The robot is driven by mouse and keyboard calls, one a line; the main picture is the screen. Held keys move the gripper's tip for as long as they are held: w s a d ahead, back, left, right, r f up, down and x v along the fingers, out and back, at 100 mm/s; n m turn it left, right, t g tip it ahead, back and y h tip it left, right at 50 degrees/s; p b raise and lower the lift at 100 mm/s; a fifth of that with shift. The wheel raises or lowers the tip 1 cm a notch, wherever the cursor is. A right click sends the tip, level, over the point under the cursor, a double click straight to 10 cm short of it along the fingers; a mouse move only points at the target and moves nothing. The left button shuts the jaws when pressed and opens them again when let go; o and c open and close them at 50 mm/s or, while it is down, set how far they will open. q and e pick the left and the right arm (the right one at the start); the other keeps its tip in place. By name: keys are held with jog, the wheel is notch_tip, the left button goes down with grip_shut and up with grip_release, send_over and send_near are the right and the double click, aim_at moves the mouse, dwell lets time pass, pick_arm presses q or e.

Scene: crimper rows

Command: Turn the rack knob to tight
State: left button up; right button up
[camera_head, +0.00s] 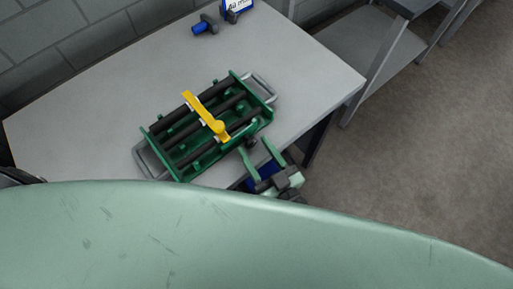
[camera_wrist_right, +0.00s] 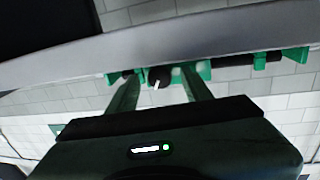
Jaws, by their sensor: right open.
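The green rack (camera_head: 180,172) lies on the table, with dark rods along it and a yellow bar (camera_head: 206,113) across them. A small dark round knob (camera_head: 251,143) sits on its near right side. In the right wrist view the knob (camera_wrist_right: 158,78) is black with a white mark on its face. My right gripper (camera_head: 253,148) is open, its two fingers pointing at the knob. In the right wrist view, the knob shows between the fingertips (camera_wrist_right: 160,73); I cannot tell whether either finger touches it. My left gripper is out of view.
The grey table (camera_head: 310,75) is clear to the right of the rack. A blue-handled tool (camera_head: 205,25) and a blue and white box (camera_head: 238,8) stand at the back. Grey shelving (camera_head: 375,45) is at the right. My pale green body covers the front.

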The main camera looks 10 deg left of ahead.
grip_shut()
jog(key=shift+r+m+p, duration=0.2)
jog(key=shift+m+p, duration=0.3)
jog(key=shift+m+g+p, duration=0.3)
jog(key=shift+m+p, duration=0.4)
jog(key=shift+m, duration=0.3)
jog(key=shift+m+g+p, duration=0.3)
jog(key=shift+m+p, duration=0.45)
jog(key=shift+m, duration=0.95)
